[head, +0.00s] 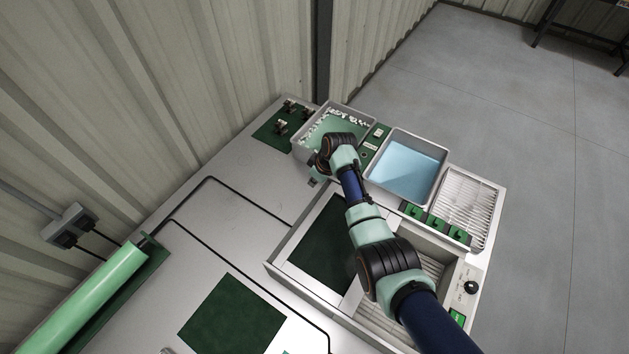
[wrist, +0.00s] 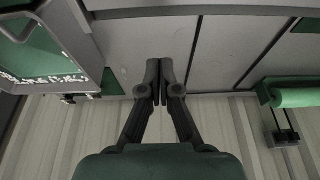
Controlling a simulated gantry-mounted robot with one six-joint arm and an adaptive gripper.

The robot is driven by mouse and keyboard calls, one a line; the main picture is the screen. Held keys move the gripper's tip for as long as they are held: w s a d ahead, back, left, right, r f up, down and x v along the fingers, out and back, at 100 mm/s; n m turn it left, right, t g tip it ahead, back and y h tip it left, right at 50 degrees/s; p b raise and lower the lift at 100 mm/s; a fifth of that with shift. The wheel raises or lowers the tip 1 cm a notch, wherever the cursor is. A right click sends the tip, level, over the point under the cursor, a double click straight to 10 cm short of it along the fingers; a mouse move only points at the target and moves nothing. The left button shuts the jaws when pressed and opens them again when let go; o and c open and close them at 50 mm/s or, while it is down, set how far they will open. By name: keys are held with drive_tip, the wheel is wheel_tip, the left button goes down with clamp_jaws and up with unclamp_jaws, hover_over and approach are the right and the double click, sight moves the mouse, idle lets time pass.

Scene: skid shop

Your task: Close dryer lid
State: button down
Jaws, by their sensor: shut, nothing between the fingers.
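The dryer (head: 470,287), with a dial and slatted interior, sits at the lower right of the bench in the head view. A pale panel with a dark green middle (head: 322,242) shows at its left side. It looks like the dryer's lid, standing open, but my arm crosses it and I cannot tell its exact tilt. My gripper (head: 316,175) is beyond it, beside the white-speckled tray, and partly hidden by my wrist. In the wrist view my gripper (wrist: 160,82) is shut and empty, its fingertips together over the grey bench top. The dryer does not clearly show there.
The speckled green tray (head: 308,145) and a blue-liquid tray (head: 410,168) line the far side, with a slatted rack (head: 470,205) to their right. A green roll (head: 85,300) lies at lower left by the corrugated wall (head: 130,90). The bench top left of the dryer is mostly clear.

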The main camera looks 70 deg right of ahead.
sight(315, 197)
drive_tip(key=f, duration=0.4)
drive_tip(key=s+f, duration=0.1)
drive_tip(key=f, duration=0.1)
drive_tip(key=shift+a, duration=0.2)
drive_tip(key=shift+s+a, duration=0.1)
drive_tip(key=shift+s, duration=0.2)
